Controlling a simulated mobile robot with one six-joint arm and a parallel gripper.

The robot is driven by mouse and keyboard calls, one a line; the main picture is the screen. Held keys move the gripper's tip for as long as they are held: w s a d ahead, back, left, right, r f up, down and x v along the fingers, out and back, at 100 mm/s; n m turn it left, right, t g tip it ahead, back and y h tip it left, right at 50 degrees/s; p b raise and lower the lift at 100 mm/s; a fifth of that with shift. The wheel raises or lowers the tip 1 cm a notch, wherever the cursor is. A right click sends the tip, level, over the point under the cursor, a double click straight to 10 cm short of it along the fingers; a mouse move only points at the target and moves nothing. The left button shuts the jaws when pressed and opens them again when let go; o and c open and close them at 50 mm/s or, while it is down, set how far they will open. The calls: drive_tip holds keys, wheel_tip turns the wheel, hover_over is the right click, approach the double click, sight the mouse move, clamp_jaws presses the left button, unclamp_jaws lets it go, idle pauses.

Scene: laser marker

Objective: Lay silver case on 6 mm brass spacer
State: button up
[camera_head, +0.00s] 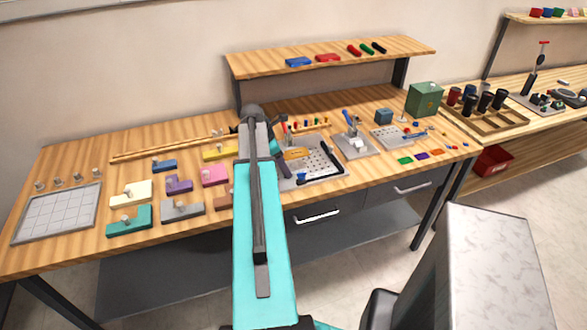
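My teal and grey arm reaches up the middle of the view to the bench. A dark part at its far end, to the right of the arm, looks like my gripper (283,163); the fingers are too small and covered to read. It is beside a perforated grey plate (325,163). An orange-gold piece (296,153) lies on that plate; I cannot tell whether it is the brass spacer. I cannot pick out the silver case for certain; my arm hides part of the bench.
Coloured blocks with knobs, including a teal one (130,220) and a grey one (182,210), lie left of my arm. A gridded tray (58,214) is at the far left. A shelf (330,58) overhangs the back. A green box (424,98) stands at the right.

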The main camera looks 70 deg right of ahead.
drive_tip(key=shift+c, duration=0.2)
drive_tip(key=c, duration=0.9)
drive_tip(key=shift+r, duration=0.15)
drive_tip(key=shift+r+b, duration=1.3)
drive_tip(key=shift+r, duration=3.55)
